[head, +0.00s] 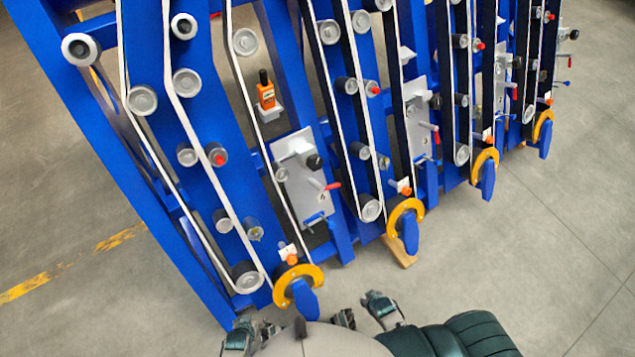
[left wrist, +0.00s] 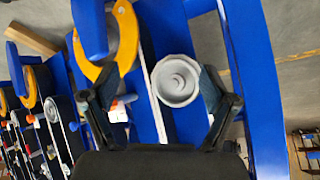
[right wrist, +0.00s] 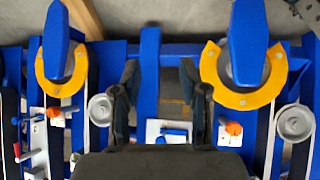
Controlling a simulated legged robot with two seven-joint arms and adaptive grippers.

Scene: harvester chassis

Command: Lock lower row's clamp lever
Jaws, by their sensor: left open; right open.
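A grey plate (head: 300,195) on the nearest blue frame section carries a black knob (head: 314,162), a red-tipped lever (head: 331,186) and a small blue lever (head: 316,218). I cannot tell which one is the clamp lever. My left gripper (head: 254,333) is open below the frame's lower end. In the left wrist view a grey roller (left wrist: 175,80) appears between its fingers, with nothing held. My right gripper (head: 362,313) is open and empty. In the right wrist view a blue upright (right wrist: 150,75) and a blue lever (right wrist: 173,132) on a grey plate appear between its fingers.
Yellow rings (head: 297,272) with blue tongues stick out along the frame's lower edge. Belts run over several rollers (head: 143,100). An orange device (head: 266,95) sits on a bracket. Similar frame sections continue to the right. The grey floor (head: 540,240) is clear at right.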

